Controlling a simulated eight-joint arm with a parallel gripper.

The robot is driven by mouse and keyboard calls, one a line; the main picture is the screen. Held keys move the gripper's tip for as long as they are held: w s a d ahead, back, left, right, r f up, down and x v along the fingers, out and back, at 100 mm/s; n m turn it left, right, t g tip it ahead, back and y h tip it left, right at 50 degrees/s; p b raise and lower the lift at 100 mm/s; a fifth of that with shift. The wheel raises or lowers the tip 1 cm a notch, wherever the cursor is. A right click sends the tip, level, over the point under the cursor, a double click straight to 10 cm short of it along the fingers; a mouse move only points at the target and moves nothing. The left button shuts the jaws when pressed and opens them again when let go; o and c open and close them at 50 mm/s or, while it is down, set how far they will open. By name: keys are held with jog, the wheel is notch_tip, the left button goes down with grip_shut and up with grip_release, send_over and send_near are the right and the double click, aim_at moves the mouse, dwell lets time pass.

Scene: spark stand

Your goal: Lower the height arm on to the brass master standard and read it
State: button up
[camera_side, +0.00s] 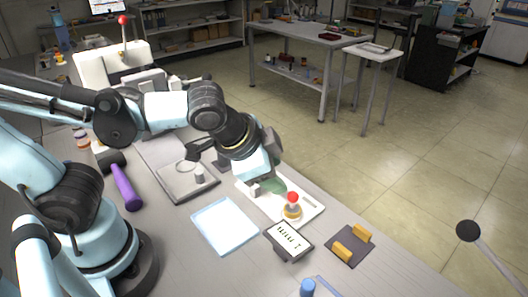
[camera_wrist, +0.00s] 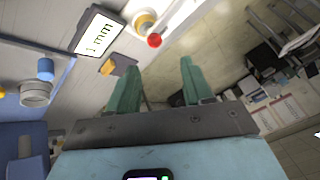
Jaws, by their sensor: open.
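My gripper (camera_wrist: 160,78) is open, with two green fingers spread and nothing between them in the wrist view. In the side view my wrist end hangs over the back of a white base plate (camera_side: 312,211). A red ball knob (camera_side: 293,197) on a brass-coloured collar (camera_side: 292,211) stands on the plate's front part. The knob (camera_wrist: 154,40) is ahead of the fingers in the wrist view, apart from them. A small display (camera_side: 288,241) stands in front of the plate; its wrist-view face (camera_wrist: 98,33) has large dark characters. I cannot tell which part is the height arm or master standard.
A dark pad (camera_side: 349,246) with yellow blocks lies right of the display. A pale blue sheet (camera_side: 225,225) and a grey tray (camera_side: 187,190) lie left. A purple-handled tool (camera_side: 126,188) lies farther left. A black ball on a rod (camera_side: 468,231) rises at the right.

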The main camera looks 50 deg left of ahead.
jog(key=shift+v, duration=0.8)
jog(key=shift+a, duration=0.1)
jog(key=a+f+n, duration=0.1)
jog(key=a+n, duration=0.5)
jog(key=a, duration=0.3)
jog(key=shift+a+n, duration=0.4)
